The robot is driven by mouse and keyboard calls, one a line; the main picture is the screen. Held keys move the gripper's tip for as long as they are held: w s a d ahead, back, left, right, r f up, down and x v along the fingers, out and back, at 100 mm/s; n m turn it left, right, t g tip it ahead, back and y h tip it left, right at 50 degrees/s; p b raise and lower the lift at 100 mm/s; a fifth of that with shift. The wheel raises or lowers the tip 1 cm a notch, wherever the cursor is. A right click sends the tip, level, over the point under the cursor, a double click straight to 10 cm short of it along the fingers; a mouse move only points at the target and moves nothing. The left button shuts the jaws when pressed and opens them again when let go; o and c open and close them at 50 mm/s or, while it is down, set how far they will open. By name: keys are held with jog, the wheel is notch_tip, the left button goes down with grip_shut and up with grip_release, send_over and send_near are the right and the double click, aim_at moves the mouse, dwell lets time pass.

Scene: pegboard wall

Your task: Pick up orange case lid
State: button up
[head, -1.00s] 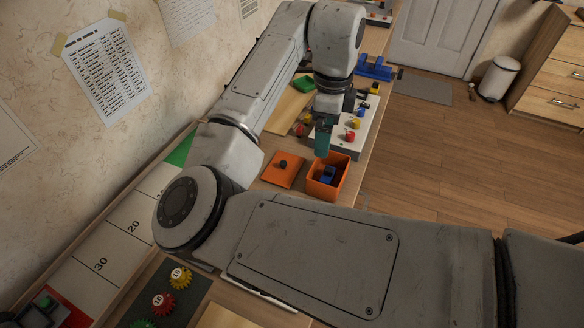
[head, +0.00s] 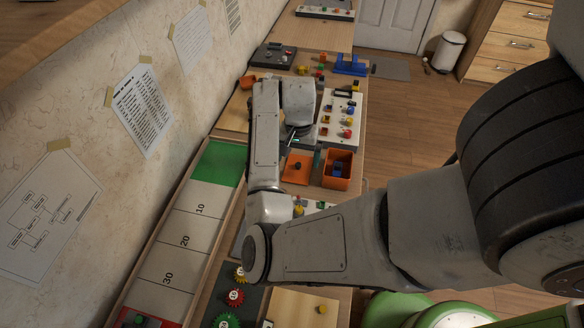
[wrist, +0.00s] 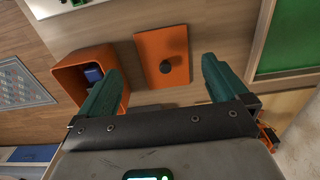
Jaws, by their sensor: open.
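The orange case lid (head: 297,167) is a flat square plate with a dark round knob (wrist: 166,67) on top. It lies on the table beside the open orange case (head: 336,182). In the wrist view the lid (wrist: 152,48) shows beyond and between the two teal fingers of my gripper (wrist: 160,85), which are spread wide apart and empty. The left finger overlaps the case (wrist: 75,57) in that view. A blue object (wrist: 93,73) is inside the case. In the head view my arm hides much of the gripper near the lid.
A white panel with coloured knobs (head: 327,119) stands behind the case. A green-ended numbered strip (head: 216,163) runs along the left by the wall. Several coloured gears (head: 235,297) lie at the front. Open floor is on the right.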

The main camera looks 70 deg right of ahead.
aim_at(296, 177)
jog(key=shift+w+a+f+p, duration=0.1)
jog(key=shift+f+p, duration=0.1)
jog(key=shift+f, duration=1.65)
jog(key=shift+w+a+f+p, duration=0.1)
jog(key=shift+f+p, duration=0.05)
jog(key=shift+f, duration=1.7)
jog(key=c, duration=0.8)
jog(key=shift+r, duration=0.1)
